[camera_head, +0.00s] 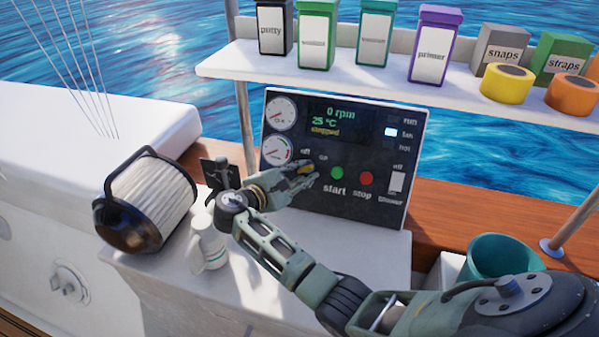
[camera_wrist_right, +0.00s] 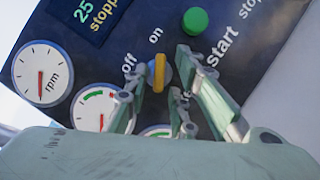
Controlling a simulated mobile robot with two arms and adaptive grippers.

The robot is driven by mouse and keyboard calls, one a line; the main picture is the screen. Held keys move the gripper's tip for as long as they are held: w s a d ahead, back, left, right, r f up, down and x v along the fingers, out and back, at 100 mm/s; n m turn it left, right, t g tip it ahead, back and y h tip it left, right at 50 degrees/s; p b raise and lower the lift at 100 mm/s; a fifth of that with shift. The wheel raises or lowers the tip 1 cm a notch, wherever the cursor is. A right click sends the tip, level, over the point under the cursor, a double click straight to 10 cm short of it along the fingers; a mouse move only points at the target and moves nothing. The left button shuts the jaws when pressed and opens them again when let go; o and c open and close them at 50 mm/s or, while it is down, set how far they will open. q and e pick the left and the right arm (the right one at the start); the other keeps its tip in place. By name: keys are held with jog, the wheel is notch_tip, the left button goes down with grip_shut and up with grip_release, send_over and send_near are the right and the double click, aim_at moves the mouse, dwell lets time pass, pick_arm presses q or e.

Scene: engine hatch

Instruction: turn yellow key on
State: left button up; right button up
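The yellow key (camera_head: 305,168) is on the dark engine panel (camera_head: 290,115), left of the green start button (camera_head: 337,173). The right wrist view shows the key (camera_wrist_right: 159,73) upright in the picture, its upper end toward the "on" label, with "off" to its left. My right gripper (camera_head: 308,172) is at the panel, its fingers (camera_wrist_right: 157,70) spread on both sides of the key. Gaps show between the fingers and the key in the wrist view. The fingers partly cover the key in the head view. My left gripper is not in view.
The red stop button (camera_head: 366,178) and a white rocker switch (camera_head: 397,182) are right of the key. A white filter in a black frame (camera_head: 150,200) and a white mug-like item (camera_head: 208,248) stand left of the panel. A shelf (camera_head: 400,85) with containers is above. A teal bucket (camera_head: 490,250) stands right.

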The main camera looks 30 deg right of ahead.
jog(key=v, duration=0.7)
jog(key=shift+a, duration=0.2)
dwell(0.5)
